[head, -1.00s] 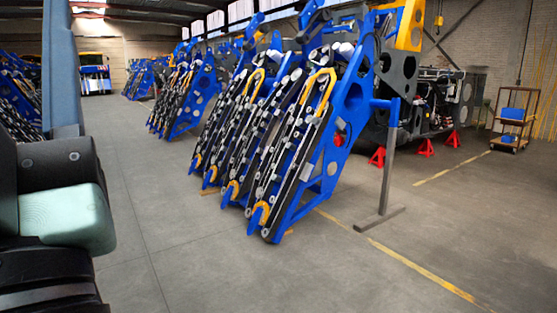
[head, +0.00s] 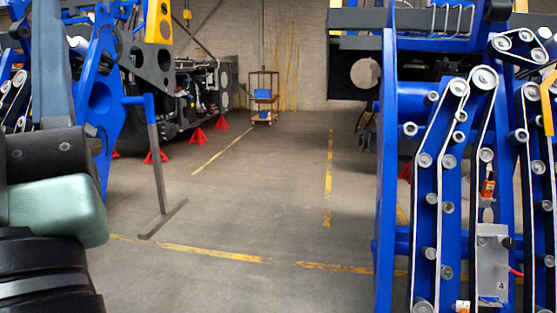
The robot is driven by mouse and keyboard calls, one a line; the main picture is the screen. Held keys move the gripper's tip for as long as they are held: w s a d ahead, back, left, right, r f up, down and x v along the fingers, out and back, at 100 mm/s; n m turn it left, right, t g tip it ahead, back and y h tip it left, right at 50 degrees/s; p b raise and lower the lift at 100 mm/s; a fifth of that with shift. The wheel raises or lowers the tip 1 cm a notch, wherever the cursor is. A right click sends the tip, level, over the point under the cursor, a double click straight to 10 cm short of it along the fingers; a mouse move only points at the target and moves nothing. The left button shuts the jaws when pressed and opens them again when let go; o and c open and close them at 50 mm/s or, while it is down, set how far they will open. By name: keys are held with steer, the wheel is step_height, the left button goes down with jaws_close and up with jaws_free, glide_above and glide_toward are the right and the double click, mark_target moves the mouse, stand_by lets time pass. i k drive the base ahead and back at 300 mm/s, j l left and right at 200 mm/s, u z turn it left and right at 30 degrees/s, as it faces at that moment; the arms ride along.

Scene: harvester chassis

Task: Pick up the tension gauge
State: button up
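I cannot make out the tension gauge for certain. A small orange item (head: 488,188) sits among the belts and rollers of the blue harvester unit at the right of the head view. A grey plate marked 4 (head: 492,262) is just below it. Another small orange and white item (head: 463,306) is cut off by the bottom edge. All are too small to identify. Parts of my own arm show at the left edge, but my gripper is out of view.
The blue harvester unit (head: 388,180) fills the right side. A grey stand (head: 158,180) and red jack stands (head: 157,156) are at the left. A trolley (head: 264,105) stands at the far wall. The concrete floor between, with yellow lines (head: 215,252), is clear.

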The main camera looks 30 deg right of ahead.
mark_target(489, 188)
steer(key=l+z, duration=0.3)
steer(key=z, duration=0.15)
steer(key=i+l+z, duration=0.1)
steer(key=l+z, duration=0.3)
steer(key=i+l+z, duration=0.1)
steer(key=z, duration=0.35)
steer(key=i+l+z, duration=0.15)
steer(key=l+z, duration=0.25)
steer(key=i+l+z, duration=0.25)
steer(key=i+l, duration=0.45)
steer(key=i, duration=0.1)
